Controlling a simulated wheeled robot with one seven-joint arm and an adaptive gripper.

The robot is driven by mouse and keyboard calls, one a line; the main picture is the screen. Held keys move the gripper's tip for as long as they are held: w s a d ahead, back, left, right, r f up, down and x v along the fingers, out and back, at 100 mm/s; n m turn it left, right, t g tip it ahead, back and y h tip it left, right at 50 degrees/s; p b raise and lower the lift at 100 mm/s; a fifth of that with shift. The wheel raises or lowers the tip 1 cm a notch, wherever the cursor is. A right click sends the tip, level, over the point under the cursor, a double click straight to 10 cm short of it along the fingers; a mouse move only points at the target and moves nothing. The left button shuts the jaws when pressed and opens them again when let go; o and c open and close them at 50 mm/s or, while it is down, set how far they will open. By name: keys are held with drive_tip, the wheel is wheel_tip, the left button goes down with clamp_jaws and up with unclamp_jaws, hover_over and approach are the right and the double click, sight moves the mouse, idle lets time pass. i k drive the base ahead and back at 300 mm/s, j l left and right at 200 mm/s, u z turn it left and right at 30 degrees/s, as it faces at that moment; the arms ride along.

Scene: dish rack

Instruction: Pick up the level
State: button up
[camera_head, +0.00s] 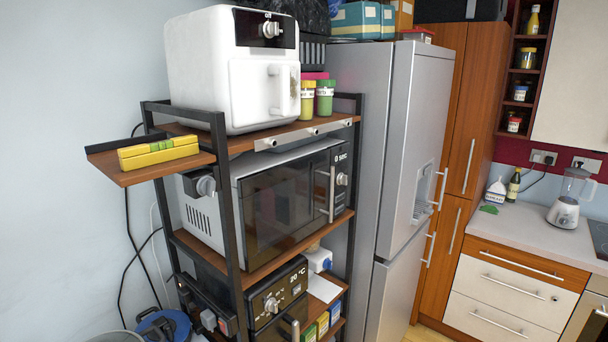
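The level (159,152) is a yellow bar with greenish patches near the middle of its upper part. It lies on a small brown wooden side shelf (140,174) that juts out to the left of a black-framed rack. A dark raised edge runs behind it on the shelf. My gripper is not in view, so I cannot see whether it is open or shut.
A white air fryer (234,70) stands on the rack top, right of the level. A microwave (280,196) sits below. A rack post (228,200) rises beside the side shelf. A grey fridge (385,180) stands further right. Space left of the shelf is clear.

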sight(132, 158)
drive_tip(key=u, duration=1.25)
drive_tip(key=i+j+z, duration=0.15)
drive_tip(key=j+z, duration=0.25)
drive_tip(key=i+j+z, duration=0.1)
drive_tip(key=j+z, duration=0.7)
